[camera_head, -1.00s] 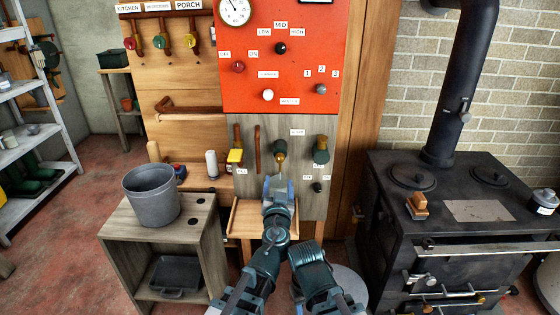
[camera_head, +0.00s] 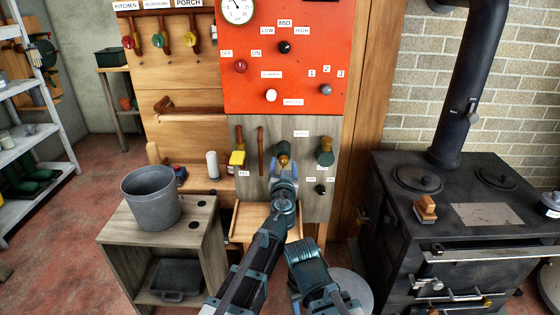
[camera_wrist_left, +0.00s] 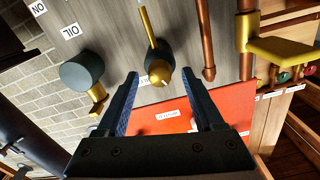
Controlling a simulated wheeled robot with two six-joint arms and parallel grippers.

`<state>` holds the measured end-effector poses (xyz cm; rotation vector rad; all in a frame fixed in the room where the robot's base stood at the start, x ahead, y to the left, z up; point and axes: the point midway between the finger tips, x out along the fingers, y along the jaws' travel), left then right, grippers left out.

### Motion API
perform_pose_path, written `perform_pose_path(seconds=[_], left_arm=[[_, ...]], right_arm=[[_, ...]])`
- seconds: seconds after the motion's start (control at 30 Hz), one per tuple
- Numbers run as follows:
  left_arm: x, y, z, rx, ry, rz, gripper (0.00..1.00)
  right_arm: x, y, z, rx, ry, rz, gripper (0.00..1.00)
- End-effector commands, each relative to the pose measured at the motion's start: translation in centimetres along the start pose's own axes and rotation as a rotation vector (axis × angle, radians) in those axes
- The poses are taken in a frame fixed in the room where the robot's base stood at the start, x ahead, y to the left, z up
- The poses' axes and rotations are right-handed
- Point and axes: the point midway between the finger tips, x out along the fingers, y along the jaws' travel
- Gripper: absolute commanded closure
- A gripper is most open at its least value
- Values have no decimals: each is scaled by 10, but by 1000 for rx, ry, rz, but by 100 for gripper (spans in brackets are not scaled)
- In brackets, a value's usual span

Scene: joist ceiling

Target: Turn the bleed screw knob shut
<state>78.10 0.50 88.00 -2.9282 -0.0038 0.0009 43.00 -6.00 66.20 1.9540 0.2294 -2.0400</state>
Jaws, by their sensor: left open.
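The brass knob (camera_head: 283,159) sits on the grey wood panel below the red board, under a small white label too small to read. I take it for the bleed screw knob. In the left wrist view, the rounded brass knob (camera_wrist_left: 158,74) on its dark body lies just beyond and between the fingertips. My left gripper (camera_head: 284,170) is open just in front of it and hides its lower part. Its two fingers (camera_wrist_left: 165,85) stand apart in the left wrist view with nothing between them; whether either touches the knob cannot be told. My right gripper does not show.
Right of the knob is a dark green knob with brass (camera_head: 325,152), labelled OIL in the wrist view. A copper pipe (camera_head: 261,150) and yellow-handled valve (camera_head: 238,158) stand left. A bucket (camera_head: 151,196) sits on the low cabinet. A black stove (camera_head: 448,230) stands right.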

Motion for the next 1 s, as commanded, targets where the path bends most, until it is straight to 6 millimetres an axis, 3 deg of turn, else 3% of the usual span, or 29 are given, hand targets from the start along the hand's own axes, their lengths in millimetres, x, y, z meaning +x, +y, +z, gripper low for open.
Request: perform_pose_path(seconds=[0.13, 0.43, 0.8, 1.0], left_arm=[[15, 4, -1, 0, 0, 2, 31], [16, 4, -1, 0, 1, 3, 31], [16, 4, -1, 0, 1, 3, 98], [16, 4, -1, 11, 1, 2, 100]], right_arm=[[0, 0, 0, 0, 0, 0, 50], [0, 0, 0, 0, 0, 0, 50], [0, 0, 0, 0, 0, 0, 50], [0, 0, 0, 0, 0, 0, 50]])
